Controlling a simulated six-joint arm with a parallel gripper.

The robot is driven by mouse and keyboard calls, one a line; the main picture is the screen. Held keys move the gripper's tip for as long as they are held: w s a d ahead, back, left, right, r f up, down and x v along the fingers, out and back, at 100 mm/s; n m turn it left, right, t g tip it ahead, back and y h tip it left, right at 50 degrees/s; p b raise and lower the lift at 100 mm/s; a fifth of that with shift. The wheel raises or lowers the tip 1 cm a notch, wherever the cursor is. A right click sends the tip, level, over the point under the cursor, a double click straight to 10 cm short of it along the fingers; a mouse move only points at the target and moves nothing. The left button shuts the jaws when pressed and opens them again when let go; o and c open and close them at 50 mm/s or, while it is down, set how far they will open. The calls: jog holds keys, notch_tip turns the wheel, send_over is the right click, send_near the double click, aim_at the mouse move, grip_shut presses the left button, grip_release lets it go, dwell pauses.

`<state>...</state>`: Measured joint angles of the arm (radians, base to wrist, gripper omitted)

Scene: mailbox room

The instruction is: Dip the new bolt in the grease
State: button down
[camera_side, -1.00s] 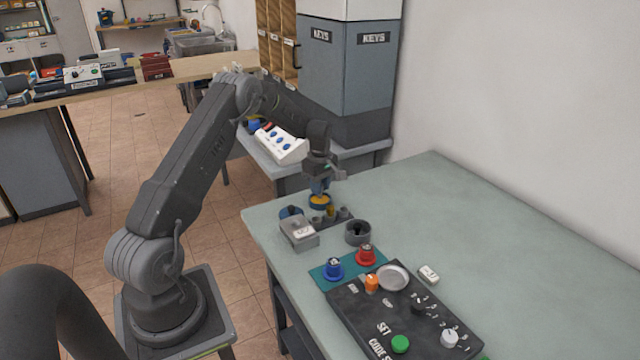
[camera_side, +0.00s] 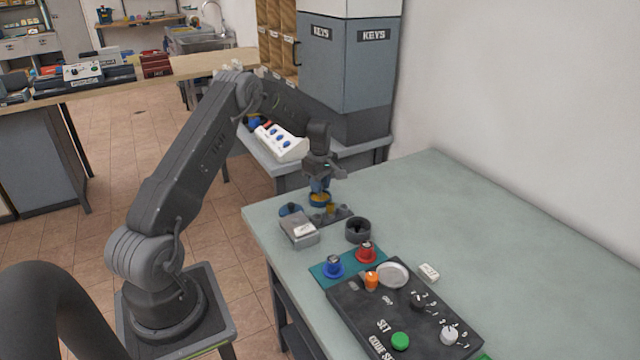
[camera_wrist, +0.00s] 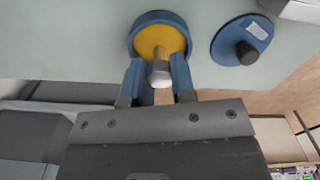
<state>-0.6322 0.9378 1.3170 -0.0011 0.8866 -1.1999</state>
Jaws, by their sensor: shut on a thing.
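A round blue tin of yellow grease stands near the table's far left corner in the side view (camera_side: 320,201). In the wrist view the tin's grease (camera_wrist: 152,36) fills the space inside its blue rim. My gripper (camera_side: 320,187) is above the tin, fingers pointing down, and is shut on the bolt.
A blue lid with a dark knob (camera_wrist: 242,42) lies beside the tin. A grey box (camera_side: 299,231), a dark round cup (camera_side: 358,230), and a black control panel (camera_side: 400,315) are nearer. The table's right side is clear.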

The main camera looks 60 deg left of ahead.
jog(key=shift+f, duration=0.4)
dwell(1.1)
jog(key=shift+r, duration=0.1)
jog(key=shift+r, duration=3.5)
